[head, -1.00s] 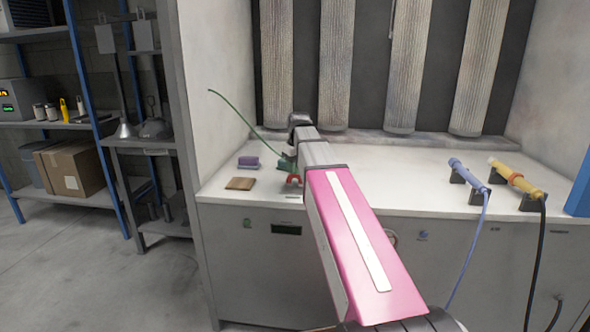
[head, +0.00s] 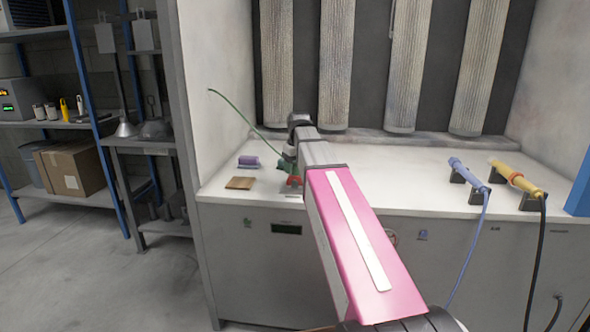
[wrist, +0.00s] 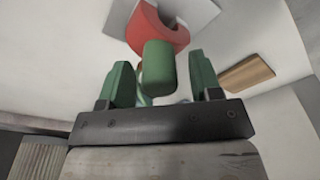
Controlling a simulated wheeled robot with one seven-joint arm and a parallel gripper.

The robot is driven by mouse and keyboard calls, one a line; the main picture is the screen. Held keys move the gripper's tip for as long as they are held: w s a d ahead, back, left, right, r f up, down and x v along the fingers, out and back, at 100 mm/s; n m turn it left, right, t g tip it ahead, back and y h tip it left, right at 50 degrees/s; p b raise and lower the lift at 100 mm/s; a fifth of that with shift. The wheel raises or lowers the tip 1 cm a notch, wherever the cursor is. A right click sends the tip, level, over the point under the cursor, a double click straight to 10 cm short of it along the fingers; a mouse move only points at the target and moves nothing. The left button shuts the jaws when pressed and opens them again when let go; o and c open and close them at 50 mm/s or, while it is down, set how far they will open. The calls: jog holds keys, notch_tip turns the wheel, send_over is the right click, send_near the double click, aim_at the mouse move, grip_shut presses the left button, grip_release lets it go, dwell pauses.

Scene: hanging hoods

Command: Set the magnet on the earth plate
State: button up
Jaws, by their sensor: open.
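A red horseshoe-shaped piece, which looks like the magnet (wrist: 150,25), is at the top of the wrist view. It also shows in the head view (head: 294,181), low on the bench beside my arm. A green cylinder (wrist: 158,68) overlaps it and seems joined to it. A light grey plate (wrist: 203,12) lies behind the red piece in the wrist view; I cannot tell whether it is the earth plate. My gripper (wrist: 162,80) is open, with a green finger on each side of the cylinder and visible gaps. My arm hides part of this spot in the head view.
A brown block (head: 240,183) and a purple item (head: 248,162) lie to the left on the bench. A thin green cable (head: 238,112) rises at the left. Blue (head: 468,174) and yellow (head: 516,179) tools rest on stands at right. The bench between is clear.

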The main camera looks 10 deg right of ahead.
notch_tip(320, 180, up, 11)
jog(key=s, duration=0.1)
jog(key=shift+d+r, duration=0.15)
jog(key=shift+d, duration=0.2)
jog(key=shift+s, duration=0.15)
